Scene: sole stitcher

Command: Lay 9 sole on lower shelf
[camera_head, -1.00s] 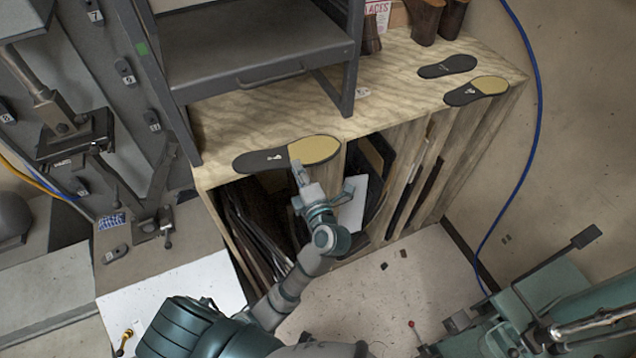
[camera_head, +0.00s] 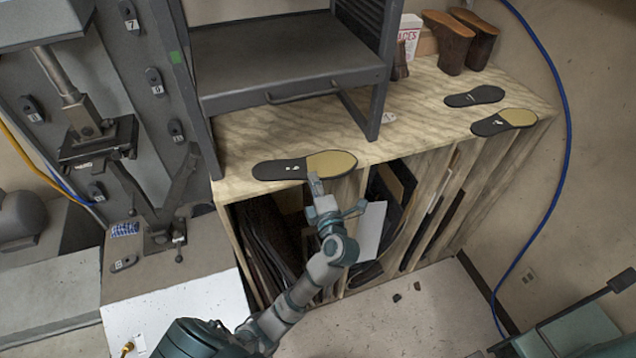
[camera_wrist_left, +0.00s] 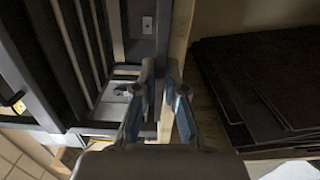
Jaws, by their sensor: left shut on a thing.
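A dark sole with a tan half (camera_head: 330,163) lies along the front edge of the wooden bench top (camera_head: 270,130). My left gripper (camera_head: 316,184) reaches up from below to its near edge, and its fingers are shut on it. In the left wrist view the fingers (camera_wrist_left: 162,78) are close together; the sole cannot be made out there. A grey rack with a flat shelf (camera_head: 285,60) and a front handle stands on the bench behind the sole. Two more soles lie at the bench's right end, a dark one (camera_head: 474,96) and a half-tan one (camera_head: 504,122). My right gripper is out of view.
Open compartments below the bench hold dark sheets (camera_head: 270,240) and a white sheet (camera_head: 369,231). Brown boot forms (camera_head: 450,42) stand at the back right. A grey machine (camera_head: 95,140) is at left. A blue hose (camera_head: 567,130) runs down the right.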

